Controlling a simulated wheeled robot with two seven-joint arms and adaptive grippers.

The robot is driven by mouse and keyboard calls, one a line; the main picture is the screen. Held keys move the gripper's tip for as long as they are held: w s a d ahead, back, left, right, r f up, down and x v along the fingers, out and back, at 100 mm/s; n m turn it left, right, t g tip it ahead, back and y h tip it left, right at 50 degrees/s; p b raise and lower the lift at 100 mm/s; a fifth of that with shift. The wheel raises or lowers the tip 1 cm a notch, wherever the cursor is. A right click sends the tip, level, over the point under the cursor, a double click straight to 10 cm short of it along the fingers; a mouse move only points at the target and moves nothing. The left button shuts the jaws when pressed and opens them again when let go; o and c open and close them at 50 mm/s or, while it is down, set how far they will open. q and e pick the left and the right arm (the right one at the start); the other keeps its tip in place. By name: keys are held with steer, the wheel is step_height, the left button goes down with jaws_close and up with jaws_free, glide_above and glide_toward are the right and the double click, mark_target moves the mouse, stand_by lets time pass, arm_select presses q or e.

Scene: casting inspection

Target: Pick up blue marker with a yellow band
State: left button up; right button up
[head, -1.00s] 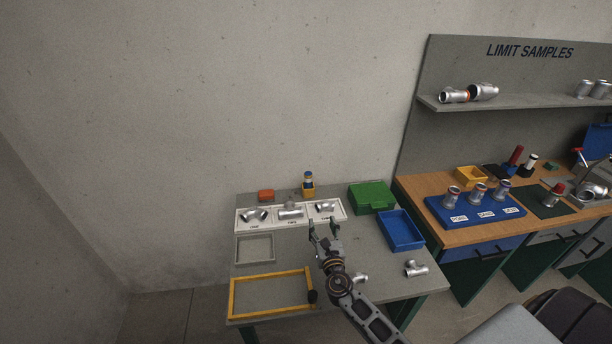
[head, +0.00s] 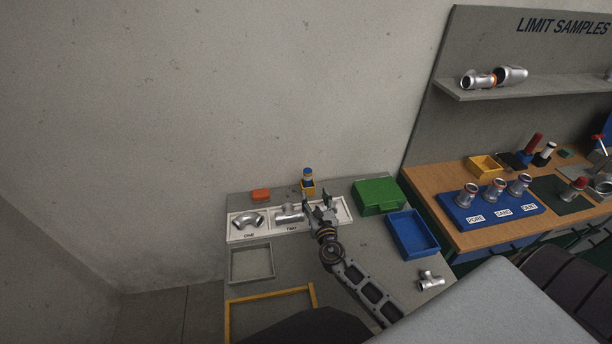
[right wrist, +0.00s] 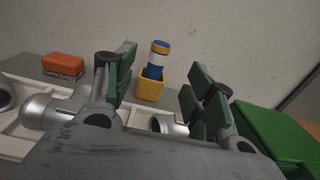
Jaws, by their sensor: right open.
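The blue marker with a yellow band (head: 308,176) stands upright in a small yellow cup (head: 308,190) at the back of the grey table. My right gripper (head: 317,198) is open and empty, over the white sample tray just in front of the cup. In the right wrist view the marker shows between its green-padded fingers (right wrist: 158,85), farther off. My left gripper is not in view.
An orange block (head: 261,195) lies left of the cup. The white tray (head: 236,234) holds metal pipe fittings below the gripper. A green box (head: 379,196) and a blue bin (head: 412,234) stand to the right. A grey tray (head: 251,264) lies at the left.

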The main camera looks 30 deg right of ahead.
mark_target(309, 174)
steer(key=shift+w, duration=0.1)
steer(key=shift+r, duration=0.1)
steer(key=shift+p+x, duration=0.3)
steer(key=shift+x, duration=4)
steer(key=shift+r+x, duration=0.1)
steer(key=shift+x, duration=0.65)
steer(key=shift+r+x, duration=0.15)
steer(key=shift+x, duration=1.7)
